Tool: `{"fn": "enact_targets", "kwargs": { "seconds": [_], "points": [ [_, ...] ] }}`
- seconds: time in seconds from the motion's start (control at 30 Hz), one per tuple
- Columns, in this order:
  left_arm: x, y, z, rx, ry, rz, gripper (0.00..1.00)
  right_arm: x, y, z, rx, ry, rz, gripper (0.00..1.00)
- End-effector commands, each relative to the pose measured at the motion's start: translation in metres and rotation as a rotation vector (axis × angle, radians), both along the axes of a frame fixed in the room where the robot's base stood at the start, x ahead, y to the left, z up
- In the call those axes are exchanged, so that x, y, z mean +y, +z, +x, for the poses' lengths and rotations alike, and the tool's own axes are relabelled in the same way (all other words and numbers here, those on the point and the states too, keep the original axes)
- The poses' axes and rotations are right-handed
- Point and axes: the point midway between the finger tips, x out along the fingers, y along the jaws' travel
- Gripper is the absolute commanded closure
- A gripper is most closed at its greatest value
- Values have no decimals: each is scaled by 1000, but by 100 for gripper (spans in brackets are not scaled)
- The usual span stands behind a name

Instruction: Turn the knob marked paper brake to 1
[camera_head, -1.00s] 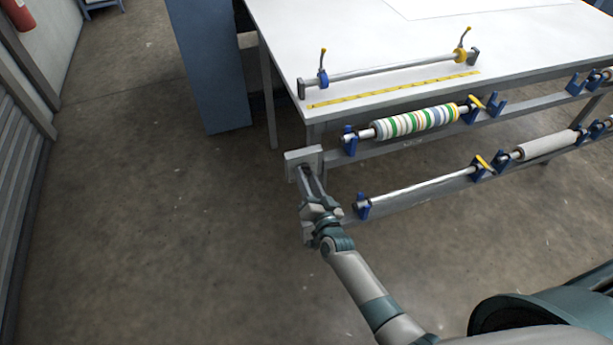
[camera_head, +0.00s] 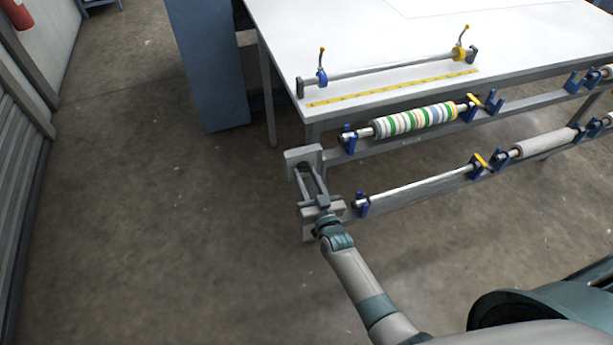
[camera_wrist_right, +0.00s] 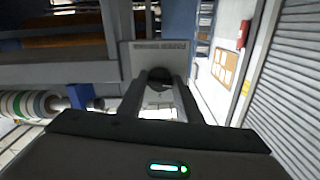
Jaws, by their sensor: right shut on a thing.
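A dark round knob (camera_wrist_right: 158,74) sits on a pale grey box (camera_wrist_right: 150,48) at the end of the upper rail. In the head view this box (camera_head: 292,158) is by the table's near left corner. My right gripper (camera_head: 311,168) reaches up to the box's face. In the wrist view its fingers (camera_wrist_right: 160,84) lie on both sides of the knob and are shut on it. The fingers cover part of the knob. I cannot read its label, its scale or where it points. My left gripper is not in view.
A white table (camera_head: 400,50) carries a thin bar on stands (camera_head: 390,68). Below it, a striped roller (camera_head: 415,121) and a bare bar (camera_head: 415,188) rest in blue holders. A second grey box (camera_head: 307,234) is partly behind my right gripper. The floor at left is clear.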

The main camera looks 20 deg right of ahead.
Motion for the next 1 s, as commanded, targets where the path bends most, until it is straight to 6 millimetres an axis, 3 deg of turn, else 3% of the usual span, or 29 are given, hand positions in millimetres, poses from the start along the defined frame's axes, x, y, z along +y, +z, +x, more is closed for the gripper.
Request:
{"fn": "enact_targets", "kwargs": {
  "seconds": [0.2,0.23,0.3,0.73,1.0],
  "points": [
    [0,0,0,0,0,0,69,0,-2,-1,4,1,-2,91],
    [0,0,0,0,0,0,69,0,-2,-1,4,1,-2,66],
    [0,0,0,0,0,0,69,0,-2,-1,3,0,-2,50],
    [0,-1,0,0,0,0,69,0,-1,-3,2,0,0,50],
    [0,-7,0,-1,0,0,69,-1,-3,-28,2,0,0,50]
  ]
}}
